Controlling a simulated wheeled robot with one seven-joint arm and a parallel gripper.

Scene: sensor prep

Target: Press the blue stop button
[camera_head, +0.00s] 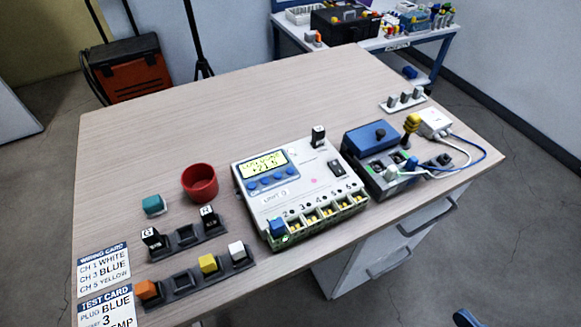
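A white unit (312,180) with a lit yellow-green display (265,165) sits near the middle of the table. Several small blue buttons (278,177) are in a row under the display. Their labels are too small to read, so I cannot tell which one is the stop button. A blue plug block (277,229) sits at the unit's front left terminal. My gripper is not in view.
A red cup (200,183) and a teal block (154,205) stand left of the unit. Dark holders with lettered and coloured blocks (208,263) lie at the front left, beside two printed cards (103,268). A white box (434,122) with cables is at the right. The table's (200,120) back left is clear.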

